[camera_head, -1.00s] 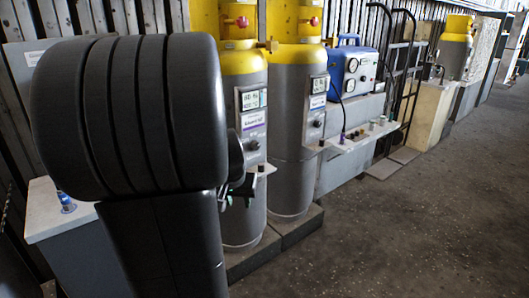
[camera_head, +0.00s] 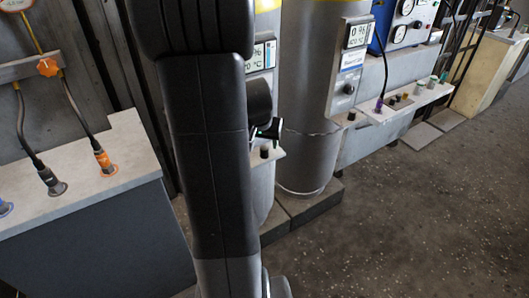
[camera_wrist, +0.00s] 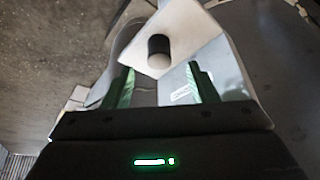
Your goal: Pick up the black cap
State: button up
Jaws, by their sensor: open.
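A small black cap (camera_head: 264,152) stands on a small pale shelf (camera_head: 274,155) in front of the nearer grey cylinder, just below my gripper (camera_head: 268,130). In the wrist view a black cap (camera_wrist: 159,45) with a pale round end sits on the white shelf (camera_wrist: 187,48). It lies beyond the fingertips and roughly centred between them. My gripper (camera_wrist: 160,70) is open with green-lit fingers, and nothing is between them. In the head view my arm hides part of the surroundings, and the fingers are small.
Another dark cap (camera_head: 351,114) stands on a ledge by the second cylinder (camera_head: 308,110). Several small fittings sit on the shelf (camera_head: 400,103) at right. A bench (camera_head: 85,205) with plugged cables is at left.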

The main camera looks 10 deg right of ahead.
aim_at(265, 147)
jog(key=x, duration=0.4)
jog(key=shift+s+f+b, duration=0.1)
jog(key=shift+b, duration=0.25)
jog(key=c, duration=1)
jog(key=shift+c, duration=0.2)
jog(key=shift+r, duration=0.7)
notch_tip(265, 147, up, 2)
jog(key=shift+r+p, duration=0.1)
jog(key=shift+p, duration=0.5)
jog(key=s+a, duration=0.3)
jog(key=s, duration=0.5)
jog(key=s+a+b, duration=0.1)
jog(key=s+a, duration=0.3)
jog(key=s, duration=0.4)
jog(key=shift+s+a, duration=0.2)
jog(key=shift+a, duration=0.15)
